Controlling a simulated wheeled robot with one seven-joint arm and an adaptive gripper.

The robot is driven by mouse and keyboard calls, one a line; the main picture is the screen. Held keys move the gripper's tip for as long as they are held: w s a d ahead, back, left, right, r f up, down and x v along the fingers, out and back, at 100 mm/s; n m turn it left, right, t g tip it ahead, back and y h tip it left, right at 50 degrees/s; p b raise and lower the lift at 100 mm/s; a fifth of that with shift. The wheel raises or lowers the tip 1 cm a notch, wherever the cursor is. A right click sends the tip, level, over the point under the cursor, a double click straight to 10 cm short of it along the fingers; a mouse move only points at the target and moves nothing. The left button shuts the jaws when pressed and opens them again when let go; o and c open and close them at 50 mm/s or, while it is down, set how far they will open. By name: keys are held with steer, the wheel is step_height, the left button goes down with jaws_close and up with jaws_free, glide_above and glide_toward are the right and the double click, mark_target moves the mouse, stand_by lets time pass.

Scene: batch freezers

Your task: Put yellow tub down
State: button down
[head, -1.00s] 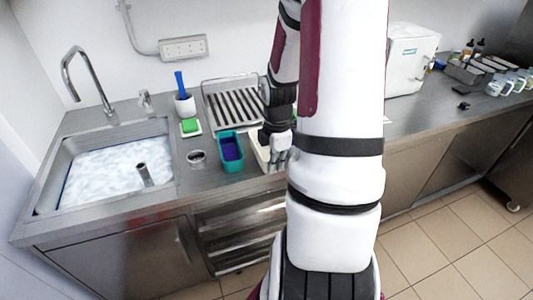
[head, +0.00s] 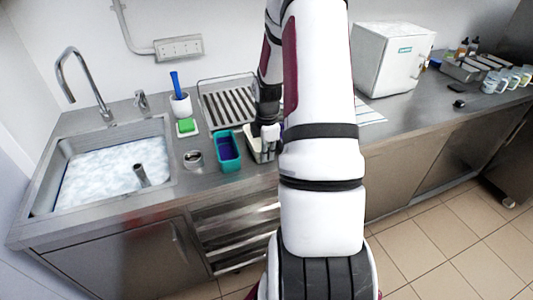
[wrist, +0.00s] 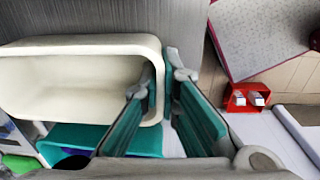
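The pale yellow, cream-coloured tub (head: 252,152) is at the counter, just right of a teal tub (head: 227,165) in the head view. In the wrist view the yellow tub (wrist: 60,48) shows from above, with its hollow inside empty. My gripper (wrist: 161,80) straddles its right end wall, one teal-padded finger inside and one outside. The fingertips are close together and look shut on that wall. In the head view my gripper (head: 266,140) is partly hidden by my arm. Whether the tub's base touches the counter cannot be told.
A dish rack (head: 226,104) stands behind the tubs. A green sponge (head: 186,125), a white cup with a blue-handled tool (head: 180,104) and a small round metal dish (head: 193,159) are to the left, then the sink (head: 110,172). A white machine (head: 392,60) stands at right.

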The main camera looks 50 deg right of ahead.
steer(key=c, duration=1.8)
jaws_free()
steer(key=shift+f, duration=0.1)
